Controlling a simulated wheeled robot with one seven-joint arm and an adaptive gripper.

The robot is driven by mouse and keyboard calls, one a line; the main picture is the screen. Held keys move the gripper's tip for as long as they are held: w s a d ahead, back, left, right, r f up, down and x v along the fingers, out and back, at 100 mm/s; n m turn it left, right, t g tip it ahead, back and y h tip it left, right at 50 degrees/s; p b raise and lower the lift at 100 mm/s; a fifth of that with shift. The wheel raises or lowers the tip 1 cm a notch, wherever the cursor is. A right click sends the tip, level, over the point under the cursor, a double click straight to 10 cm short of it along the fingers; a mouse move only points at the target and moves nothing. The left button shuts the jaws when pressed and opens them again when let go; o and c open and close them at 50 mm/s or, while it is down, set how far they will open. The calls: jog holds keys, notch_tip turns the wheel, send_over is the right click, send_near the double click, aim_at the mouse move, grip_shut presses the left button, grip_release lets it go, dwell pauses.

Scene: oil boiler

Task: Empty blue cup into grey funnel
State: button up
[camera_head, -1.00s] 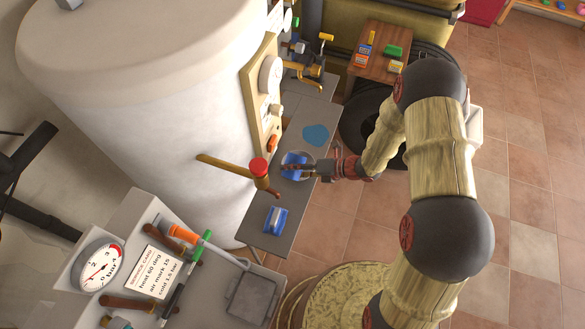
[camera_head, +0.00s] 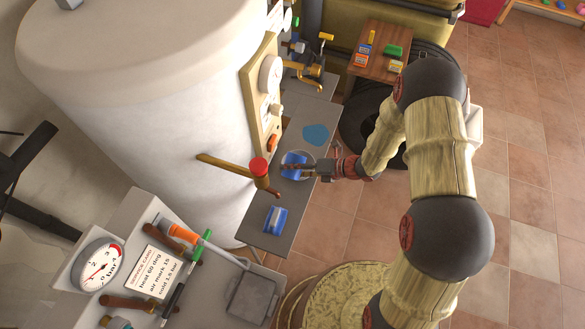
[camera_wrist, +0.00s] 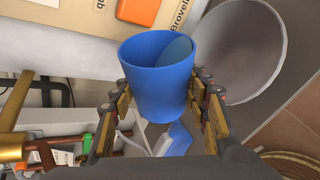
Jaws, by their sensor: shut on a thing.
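The blue cup (camera_wrist: 158,78) is held between the fingers of my gripper (camera_wrist: 160,100) in the wrist view. Its open mouth faces the camera, and a duller blue area shows inside; I cannot tell whether that is liquid. The grey funnel (camera_wrist: 242,42) is a wide round bowl behind and to the right of the cup. I cannot tell the height between cup and funnel.
A blue object (camera_head: 275,219) and a flat blue patch (camera_head: 316,134) lie on the grey bench (camera_head: 258,238). The white boiler (camera_head: 150,110) borders the bench. Open tiled floor (camera_head: 520,190) lies right.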

jog(key=shift+f+m+g+p, duration=0.1)
jog(key=shift+m+g+p, duration=0.4)
jog(key=shift+p, duration=0.5)
dwell(2.3)
jog(key=shift+w+d+f+m+g+y+p, duration=0.1)
jog(key=shift+w+f+m+g+y+p, duration=0.1)
jog(key=shift+m+g+y+p, duration=0.25)
jog(key=shift+w+f+m+g+y+p, duration=0.1)
jog(key=shift+f+m+g+y+p, duration=0.15)
jog(key=shift+m+p, duration=0.3)
dwell(3.6)
